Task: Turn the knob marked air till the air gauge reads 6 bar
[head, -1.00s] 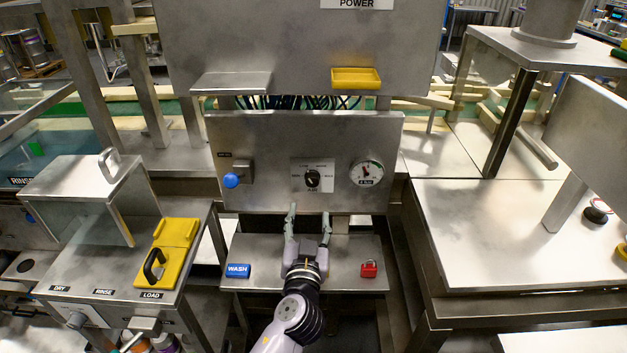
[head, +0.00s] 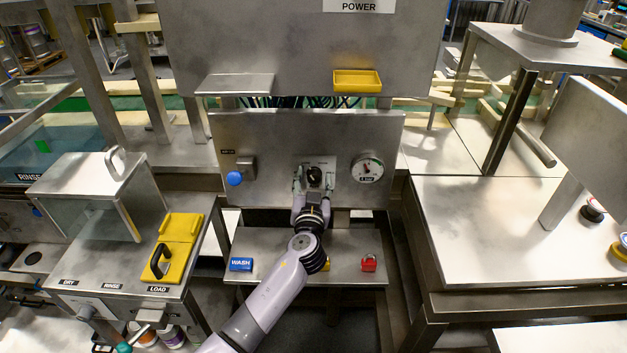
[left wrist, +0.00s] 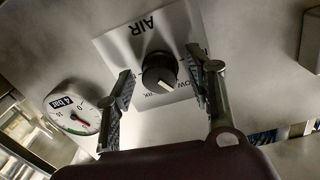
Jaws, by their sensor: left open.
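The black round knob (head: 314,177) sits on a white plate on the upright steel panel. In the left wrist view the knob (left wrist: 160,73) has a white pointer mark, and its plate (left wrist: 150,30) reads AIR. My left gripper (head: 313,186) is open in front of the panel, its two fingers on either side of the knob. Whether they touch it I cannot tell. The air gauge (head: 367,168) is right of the knob; it also shows in the left wrist view (left wrist: 73,117), labelled 4 bar. Its needle is too small to read exactly. My right gripper is not in view.
A blue knob (head: 235,178) sticks out at the panel's left. Below, a shelf (head: 345,255) holds a blue WASH block (head: 241,264) and a red padlock-like item (head: 369,263). A yellow tray (head: 357,81) juts out above the gauge.

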